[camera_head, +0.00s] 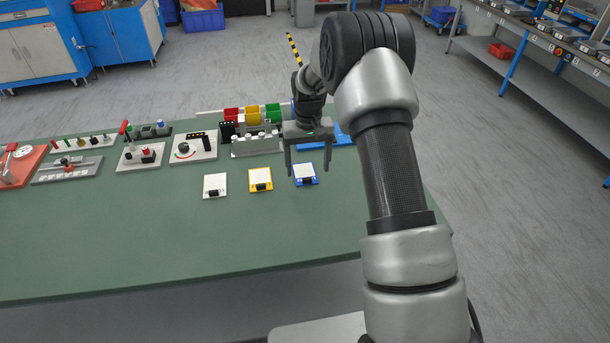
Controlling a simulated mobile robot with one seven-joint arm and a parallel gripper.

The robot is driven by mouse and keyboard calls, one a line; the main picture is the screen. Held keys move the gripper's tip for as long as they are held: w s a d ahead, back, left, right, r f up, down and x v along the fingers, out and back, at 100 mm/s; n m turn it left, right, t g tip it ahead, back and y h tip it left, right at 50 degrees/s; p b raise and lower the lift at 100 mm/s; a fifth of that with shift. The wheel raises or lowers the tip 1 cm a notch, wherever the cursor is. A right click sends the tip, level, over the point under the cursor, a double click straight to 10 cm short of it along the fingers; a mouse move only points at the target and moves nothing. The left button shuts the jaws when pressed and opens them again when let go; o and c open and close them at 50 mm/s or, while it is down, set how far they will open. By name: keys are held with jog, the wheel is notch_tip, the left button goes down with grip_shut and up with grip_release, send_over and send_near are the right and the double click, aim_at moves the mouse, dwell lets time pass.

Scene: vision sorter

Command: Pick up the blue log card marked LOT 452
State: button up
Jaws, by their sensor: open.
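A blue-edged log card (305,174) with a white face and a dark block at its front edge lies on the green table, the rightmost of three cards in a row. Its marking is too small to read. My gripper (309,174) points down with its two fingers apart, one on the left and one on the right of the blue card in the picture. It is open and holds nothing. I cannot tell how high the fingertips are above the table.
A yellow card (260,180) and a white card (215,186) lie to the left. Behind stand red, yellow and green bins (253,115), a grey rack (257,145) and a blue tray or mat (342,138). Several fixtures line the left. The table's front (150,250) is clear.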

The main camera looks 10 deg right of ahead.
aim_at(307, 179)
notch_tip(307, 179, down, 5)
jog(key=shift+r, duration=0.3)
jog(key=c, duration=1.1)
